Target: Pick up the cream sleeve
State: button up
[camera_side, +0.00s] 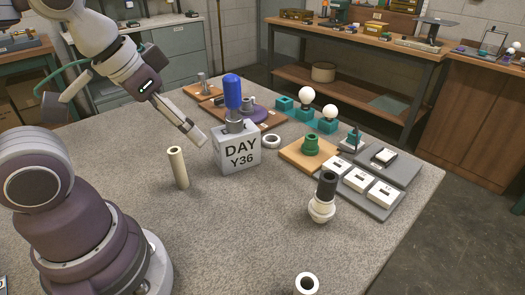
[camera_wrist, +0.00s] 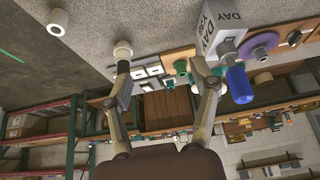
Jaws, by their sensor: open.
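The cream sleeve (camera_side: 178,168) is a tall, slim hollow tube standing upright on the grey table, left of the white DAY Y36 block. I do not make it out in the wrist view. My gripper (camera_side: 196,136) is above the table, up and slightly right of the sleeve's top, and apart from it. In the wrist view my gripper (camera_wrist: 161,62) has its two fingers spread wide with nothing held between them.
The white block (camera_side: 239,155) with a blue-topped piece stands close right of the sleeve. A black-and-cream part (camera_side: 323,198), a short pale ring (camera_side: 307,284) and another ring (camera_side: 271,141) stand farther right. Boards with parts line the back. Table in front of the sleeve is clear.

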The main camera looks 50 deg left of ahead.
jog(key=shift+c, duration=0.4)
jog(key=n+g, duration=0.6)
jog(key=n, duration=0.8)
send_near(175, 154)
jog(key=a, duration=0.2)
jog(key=f, duration=1.1)
jog(key=shift+d+f, duration=0.1)
jog(key=shift+d, duration=0.2)
grip_shut()
